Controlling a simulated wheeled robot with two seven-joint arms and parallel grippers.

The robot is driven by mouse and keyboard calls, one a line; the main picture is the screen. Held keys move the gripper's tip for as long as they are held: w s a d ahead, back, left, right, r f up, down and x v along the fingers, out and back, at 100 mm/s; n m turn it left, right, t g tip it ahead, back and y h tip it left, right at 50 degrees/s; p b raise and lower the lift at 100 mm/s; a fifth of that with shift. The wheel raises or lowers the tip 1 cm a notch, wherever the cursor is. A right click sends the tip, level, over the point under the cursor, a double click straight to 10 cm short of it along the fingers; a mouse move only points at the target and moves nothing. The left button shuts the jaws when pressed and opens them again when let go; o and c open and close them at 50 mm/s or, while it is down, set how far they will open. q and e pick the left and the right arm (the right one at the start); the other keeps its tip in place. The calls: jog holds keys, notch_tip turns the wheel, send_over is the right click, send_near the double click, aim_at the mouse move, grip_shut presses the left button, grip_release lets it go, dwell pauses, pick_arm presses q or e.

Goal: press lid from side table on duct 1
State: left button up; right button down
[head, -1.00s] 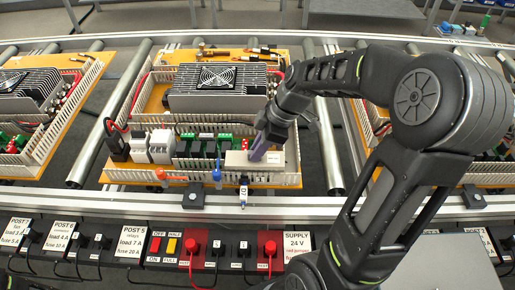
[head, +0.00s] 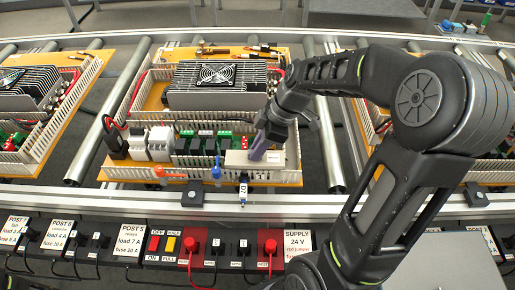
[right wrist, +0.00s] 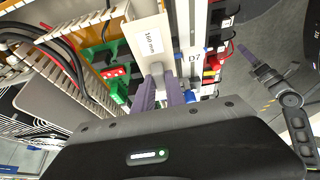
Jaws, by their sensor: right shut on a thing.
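The lid (head: 238,158) is a pale beige strip with a white label. In the right wrist view the lid (right wrist: 151,22) reads "160 mm". My right gripper (head: 259,151) is shut on it from above; its purple fingers (right wrist: 160,88) pinch a small grey part at the lid's near end. The lid is at the right part of the slotted front duct (head: 285,179) of the middle board. I cannot tell whether it is seated or just above. My left gripper (right wrist: 265,74) seems to show far off at the right in the right wrist view; its jaws are unclear.
Orange (head: 160,173) and blue (head: 216,173) parts and a hanging tag (head: 243,188) sit along the front. A supply strip (head: 225,248) runs below.

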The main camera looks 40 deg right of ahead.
aim_at(269, 158)
jog(key=shift+b, duration=0.45)
dwell(1.4)
jog(key=shift+f, duration=0.2)
jog(key=shift+f+b, duration=0.3)
jog(key=shift+b, duration=0.2)
jog(key=shift+f+b, duration=0.75)
jog(key=c, duration=1.3)
grip_release()
jog(key=v, duration=0.8)
